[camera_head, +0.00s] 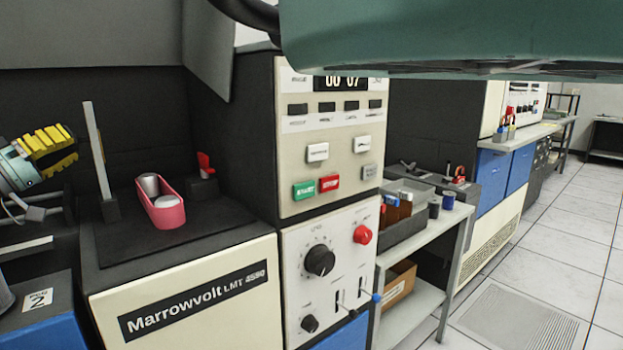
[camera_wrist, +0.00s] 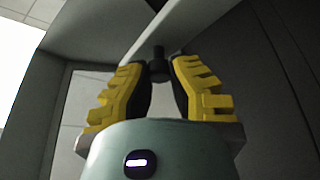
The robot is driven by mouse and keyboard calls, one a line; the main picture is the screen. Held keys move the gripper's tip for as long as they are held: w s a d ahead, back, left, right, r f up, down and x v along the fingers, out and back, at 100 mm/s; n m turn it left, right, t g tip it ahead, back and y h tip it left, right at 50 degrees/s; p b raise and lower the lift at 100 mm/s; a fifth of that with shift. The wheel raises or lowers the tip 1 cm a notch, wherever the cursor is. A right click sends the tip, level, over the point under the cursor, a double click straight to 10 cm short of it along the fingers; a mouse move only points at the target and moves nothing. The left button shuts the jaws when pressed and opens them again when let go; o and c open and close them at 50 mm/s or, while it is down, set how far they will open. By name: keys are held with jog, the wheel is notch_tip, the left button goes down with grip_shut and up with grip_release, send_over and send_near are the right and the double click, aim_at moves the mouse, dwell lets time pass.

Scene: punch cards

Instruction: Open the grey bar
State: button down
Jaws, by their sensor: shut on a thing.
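The grey bar (camera_head: 97,150) stands nearly upright, tilted slightly left, at the left of the black machine top in the head view. Its foot meets a dark block. My gripper (camera_head: 73,146) comes from the left edge, its yellow fingers just left of the bar. In the wrist view, my gripper (camera_wrist: 158,66) is shut on a small dark knob (camera_wrist: 158,70) between its fingertips. A pale strip, seemingly the grey bar (camera_wrist: 205,32), runs up and right from the knob. How the knob joins the bar is hidden.
A pink tray (camera_head: 165,212) with pale cylinders and a red part (camera_head: 205,163) stand right of the bar. The control panel (camera_head: 330,150) rises further right. A cart with a grey bin (camera_head: 405,235) stands beside it. Open floor lies at right.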

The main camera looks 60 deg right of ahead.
jog(key=shift+w+a+f+n+h+b, duration=0.15)
jog(key=shift+a+f+n+h+b, duration=0.2)
jog(key=shift+b, duration=0.25)
jog(key=c, duration=0.8)
grip_release()
jog(key=shift+r, duration=0.15)
jog(key=shift+a, duration=0.15)
jog(key=v, duration=0.7)
jog(key=shift+a, duration=0.15)
